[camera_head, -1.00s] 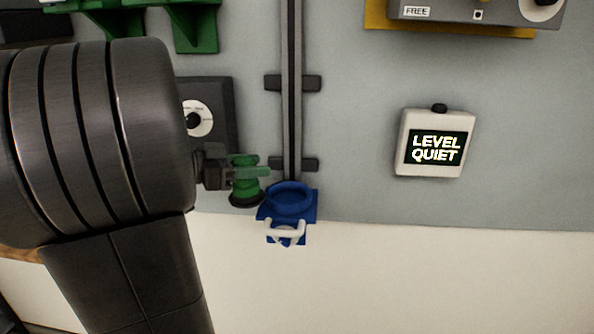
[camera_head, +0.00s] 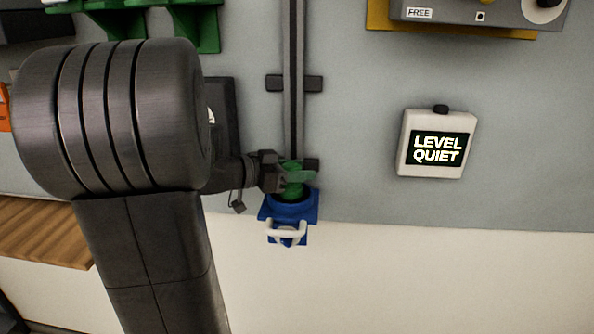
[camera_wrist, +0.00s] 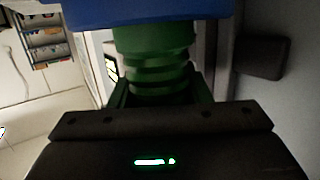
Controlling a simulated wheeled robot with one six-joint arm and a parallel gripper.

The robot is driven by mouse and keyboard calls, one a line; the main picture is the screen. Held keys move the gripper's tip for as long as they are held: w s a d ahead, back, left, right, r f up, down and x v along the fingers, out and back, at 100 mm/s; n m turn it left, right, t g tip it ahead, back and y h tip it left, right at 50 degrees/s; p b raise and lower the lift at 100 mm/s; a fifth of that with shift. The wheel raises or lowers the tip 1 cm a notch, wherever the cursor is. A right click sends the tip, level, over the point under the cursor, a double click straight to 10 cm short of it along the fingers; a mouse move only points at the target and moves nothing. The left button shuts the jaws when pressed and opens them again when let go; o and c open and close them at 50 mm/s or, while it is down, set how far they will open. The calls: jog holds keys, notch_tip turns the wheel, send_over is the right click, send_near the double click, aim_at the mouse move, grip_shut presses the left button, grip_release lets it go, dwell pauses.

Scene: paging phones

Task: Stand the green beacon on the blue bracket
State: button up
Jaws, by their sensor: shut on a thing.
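The green beacon (camera_head: 293,186) is upright at the blue bracket (camera_head: 291,211) on the wall, with its lower end at or inside the bracket's round rim. I cannot tell whether it bears on the bracket. My gripper (camera_head: 293,175) is shut on the beacon's upper part, coming from the left. In the wrist view the ribbed green beacon (camera_wrist: 157,70) is between my fingers, and the blue bracket (camera_wrist: 150,12) covers its far end at the top of the picture.
A grey vertical conduit (camera_head: 292,90) runs down the wall to just behind the bracket. A white hook (camera_head: 286,232) hangs at the bracket's front. A white box reading LEVEL QUIET (camera_head: 436,143) is on the wall at right. A wooden surface (camera_head: 45,232) is at lower left.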

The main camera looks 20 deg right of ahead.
dwell(0.3)
jog(key=o, duration=1)
jog(key=shift+f, duration=0.1)
jog(key=a+r, duration=0.1)
jog(key=a, duration=0.7)
jog(key=a+r, duration=0.1)
jog(key=a, duration=0.2)
jog(key=shift+s+a+r+b, duration=0.3)
jog(key=shift+a+r+b, duration=0.05)
jog(key=shift+a, duration=0.05)
